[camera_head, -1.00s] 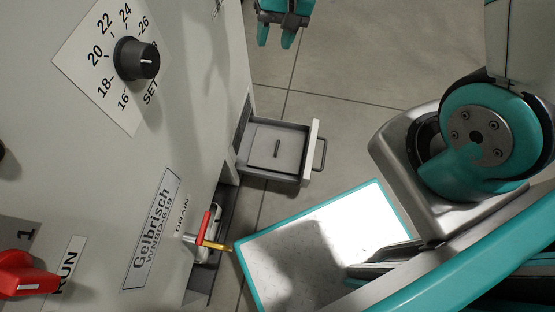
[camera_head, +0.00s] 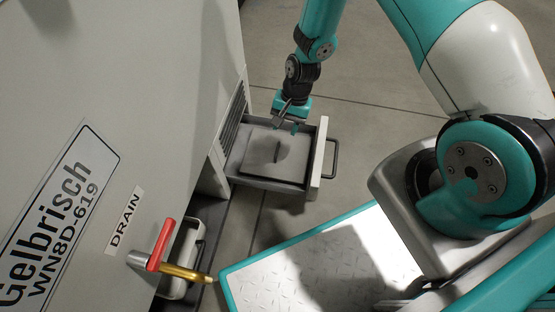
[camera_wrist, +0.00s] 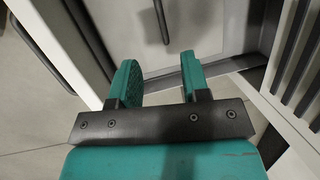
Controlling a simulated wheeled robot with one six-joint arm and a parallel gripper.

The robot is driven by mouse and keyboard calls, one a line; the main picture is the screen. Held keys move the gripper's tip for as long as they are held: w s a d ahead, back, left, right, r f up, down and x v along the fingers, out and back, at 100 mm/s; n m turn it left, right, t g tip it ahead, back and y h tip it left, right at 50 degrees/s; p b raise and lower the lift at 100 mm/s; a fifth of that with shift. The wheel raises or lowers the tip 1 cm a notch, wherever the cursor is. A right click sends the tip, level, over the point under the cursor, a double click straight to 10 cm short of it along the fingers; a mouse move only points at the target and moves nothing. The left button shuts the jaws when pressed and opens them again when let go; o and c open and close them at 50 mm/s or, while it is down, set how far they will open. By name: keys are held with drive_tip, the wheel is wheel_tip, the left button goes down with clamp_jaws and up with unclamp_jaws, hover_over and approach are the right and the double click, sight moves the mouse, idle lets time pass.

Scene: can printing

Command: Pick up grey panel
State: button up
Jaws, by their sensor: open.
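The grey panel (camera_head: 264,167) is a flat square plate with a thin dark upright handle (camera_head: 277,152). It lies inside an open drawer in the camera_head view. My gripper (camera_head: 288,124) is above the far side of the drawer, with its fingers open and empty. In the camera_wrist view my gripper (camera_wrist: 158,70) shows two teal fingers apart. The panel (camera_wrist: 185,38) and its handle (camera_wrist: 161,20) lie ahead of the fingertips, and the handle lies roughly between the finger lines. The fingers are apart from the handle.
The open drawer (camera_head: 318,165) has a pale front and a dark pull handle (camera_head: 334,157). The grey machine (camera_head: 130,90) stands at left. My white platform (camera_head: 300,275) with teal edges is in front. Floor is clear beyond.

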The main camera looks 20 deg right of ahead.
sight(278, 148)
drive_tip(key=b+x, duration=0.3)
drive_tip(key=x, duration=0.1)
drive_tip(key=b+x, duration=0.3)
drive_tip(key=x, duration=0.2)
drive_tip(key=shift+a+f, duration=0.2)
drive_tip(key=shift+a, duration=0.1)
drive_tip(key=shift+r, duration=0.15)
clamp_jaws()
